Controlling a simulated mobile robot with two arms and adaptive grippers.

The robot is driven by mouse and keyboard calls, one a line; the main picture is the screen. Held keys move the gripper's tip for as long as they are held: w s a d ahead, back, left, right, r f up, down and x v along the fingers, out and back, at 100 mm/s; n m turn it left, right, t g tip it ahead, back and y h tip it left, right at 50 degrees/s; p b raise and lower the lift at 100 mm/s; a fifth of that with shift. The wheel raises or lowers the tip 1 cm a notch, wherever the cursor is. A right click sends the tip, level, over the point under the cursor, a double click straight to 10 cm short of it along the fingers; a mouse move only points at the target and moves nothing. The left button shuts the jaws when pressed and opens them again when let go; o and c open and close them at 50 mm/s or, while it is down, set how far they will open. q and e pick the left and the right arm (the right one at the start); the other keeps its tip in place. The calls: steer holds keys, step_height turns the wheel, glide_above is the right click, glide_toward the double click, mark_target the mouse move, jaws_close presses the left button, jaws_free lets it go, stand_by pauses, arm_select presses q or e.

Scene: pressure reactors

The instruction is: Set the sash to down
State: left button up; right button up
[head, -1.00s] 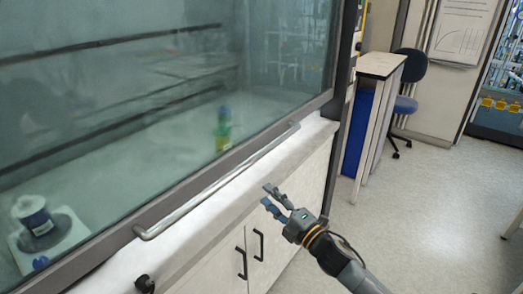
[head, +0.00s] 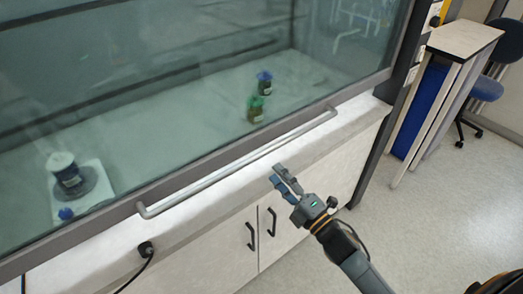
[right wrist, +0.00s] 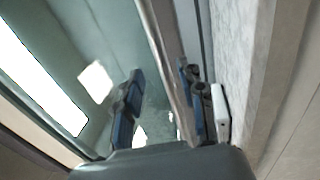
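The sash is a large glass pane (head: 200,80) in a grey frame, low over the front ledge of the hood. I cannot tell whether any gap is left under it. A metal handle bar (head: 240,164) runs along its lower edge. My right gripper (head: 283,178) is open and empty, just in front of and below the bar in the head view. In the right wrist view the bar (right wrist: 166,60) runs between the two spread fingers (right wrist: 158,100), with no clear contact. My left gripper is not in view.
Behind the glass stand a bottle on a white stirrer plate (head: 95,177), a green-capped bottle (head: 256,110) and a blue-capped bottle (head: 265,84). White cupboards (head: 225,250) are below the ledge (head: 110,240). A narrow table (head: 465,38) and open floor are at right.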

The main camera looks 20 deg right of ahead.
mark_target(261, 157)
steer(key=p+x, duration=0.1)
steer(key=x, duration=0.7)
steer(key=shift+w+p, duration=0.3)
steer(key=shift+p, duration=0.1)
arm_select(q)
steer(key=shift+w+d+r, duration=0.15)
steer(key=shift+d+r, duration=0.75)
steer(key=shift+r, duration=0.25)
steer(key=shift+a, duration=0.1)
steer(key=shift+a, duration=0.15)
arm_select(e)
jaws_close()
